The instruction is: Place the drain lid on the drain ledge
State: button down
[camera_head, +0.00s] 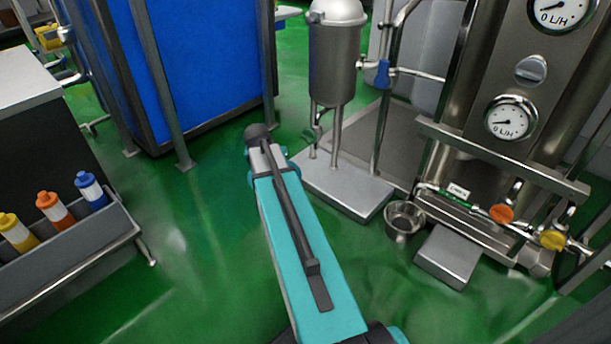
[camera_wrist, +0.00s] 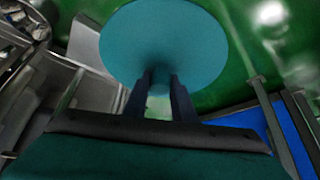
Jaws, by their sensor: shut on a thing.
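My gripper (camera_wrist: 160,82) shows in the wrist view, with its two dark fingers shut on the drain lid. The drain lid (camera_wrist: 163,40) is a flat, round teal disc held out past the fingertips, its face turned toward the camera. In the head view my teal arm reaches up the middle, and the gripper and lid are hidden from sight. I cannot tell for sure which surface is the drain ledge. A round metal bowl-like vessel (camera_head: 404,221) stands by the machine at the right, beside a low grey metal step (camera_head: 449,256).
A tank (camera_head: 335,60) stands on a metal plinth (camera_head: 345,185) right of my arm. A machine with gauges (camera_head: 510,118) and valves is at the right. A blue panel (camera_head: 205,65) in a frame is behind. A bottle rack (camera_head: 75,250) is left. Green floor lies between.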

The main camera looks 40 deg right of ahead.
jog(key=w+a+r+n+t+y, duration=0.1)
jog(key=w+a+r+n, duration=0.2)
jog(key=a, duration=0.9)
jog(key=w+a+r+n+y, duration=0.2)
jog(key=a+r, duration=0.6)
jog(key=a, duration=0.5)
jog(key=w+a+r+n+t+y, duration=0.1)
jog(key=w+a+r+n, duration=0.3)
jog(key=a, duration=0.8)
notch_tip(320, 180, up, 2)
jog(key=shift+a+r+n+t+y, duration=0.1)
jog(key=shift+a+n+t+y, duration=0.3)
jog(key=shift+n, duration=0.6)
jog(key=shift+d, duration=0.25)
